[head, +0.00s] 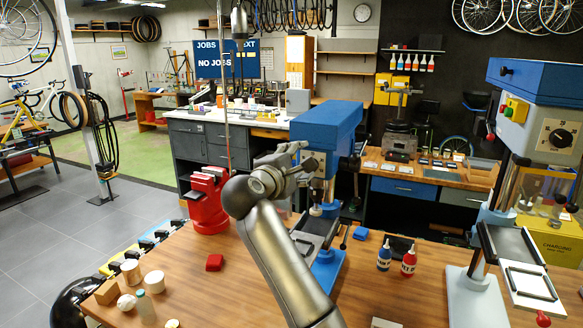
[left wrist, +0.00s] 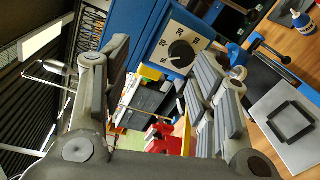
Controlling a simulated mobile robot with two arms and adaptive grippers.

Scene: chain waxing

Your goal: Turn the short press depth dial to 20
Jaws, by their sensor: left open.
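The short press (head: 335,125) is the blue machine in the middle of the workbench in the head view. Its depth dial (left wrist: 182,52) shows in the left wrist view as a dark round knob on a pale plate with printed numbers; the exact setting is too small to read. In the head view, my gripper hides most of the dial area. My left gripper (head: 302,158) is in front of the press's upper front. In the left wrist view its fingers (left wrist: 163,80) are spread apart with nothing between them, and the dial lies beyond the gap. My right gripper is out of view.
A taller press (head: 535,85) with its own dial (head: 558,137) stands at the right. A red vise (head: 207,200) stands left of my arm. Blue (head: 384,254) and red (head: 408,262) bottles stand on the wooden bench (head: 375,295), with small jars (head: 153,281) at its left.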

